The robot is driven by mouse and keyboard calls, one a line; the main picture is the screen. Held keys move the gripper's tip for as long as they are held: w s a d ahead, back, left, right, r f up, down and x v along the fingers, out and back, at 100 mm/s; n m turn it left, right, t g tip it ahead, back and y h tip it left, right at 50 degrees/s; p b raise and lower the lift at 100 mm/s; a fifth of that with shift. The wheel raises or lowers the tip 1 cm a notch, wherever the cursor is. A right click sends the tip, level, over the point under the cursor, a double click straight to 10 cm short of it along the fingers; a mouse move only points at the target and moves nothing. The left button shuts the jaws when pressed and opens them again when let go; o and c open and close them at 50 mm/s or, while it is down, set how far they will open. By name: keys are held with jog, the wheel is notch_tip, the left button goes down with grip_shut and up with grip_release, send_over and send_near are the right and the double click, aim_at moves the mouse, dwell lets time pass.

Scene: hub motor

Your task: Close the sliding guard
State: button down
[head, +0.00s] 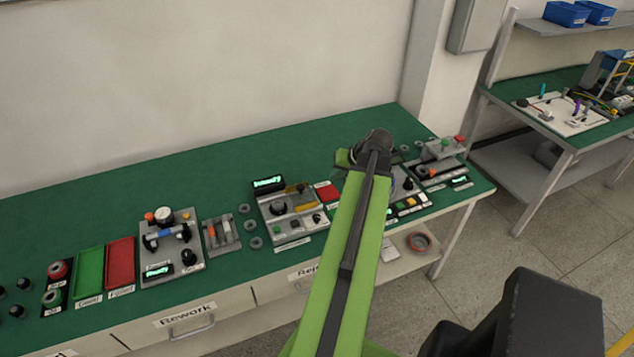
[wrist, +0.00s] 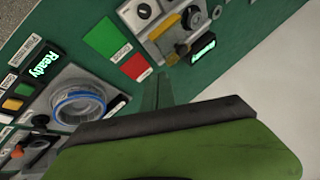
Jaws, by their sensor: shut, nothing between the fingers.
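No part is labelled as the sliding guard in a way I can read. The middle fixture (head: 290,217) has a yellow bar (head: 306,206) on its top, lying across its right side. The bar also shows at the top of the wrist view (wrist: 165,26). Another fixture at the left of the wrist view holds a blue-ringed round part (wrist: 79,106); my arm hides much of this fixture in the head view. My gripper (wrist: 156,92) is shut and empty, above the bench between these two fixtures. In the head view my arm hides its fingertips.
Green and red pads (wrist: 107,38) lie between the two fixtures. Further left are another fixture (head: 170,245), small grey rings and green and red trays (head: 89,273). A fixture with knobs (head: 440,165) stands at the bench's right end. The green bench top (head: 205,160) is clear toward the wall.

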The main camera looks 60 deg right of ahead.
jog(key=b, duration=0.9)
send_near(312, 195)
jog(key=w+d+f, duration=0.2)
jog(key=d+f, duration=0.1)
jog(key=f, duration=0.1)
jog(key=w, duration=0.1)
jog(key=w+a, duration=0.1)
jog(key=w+r, duration=0.1)
jog(key=shift+w+a+p, duration=0.15)
jog(key=shift+a+p, duration=0.2)
jog(key=shift+w+a, duration=0.1)
jog(key=shift+w, duration=0.15)
jog(key=shift+a, duration=0.1)
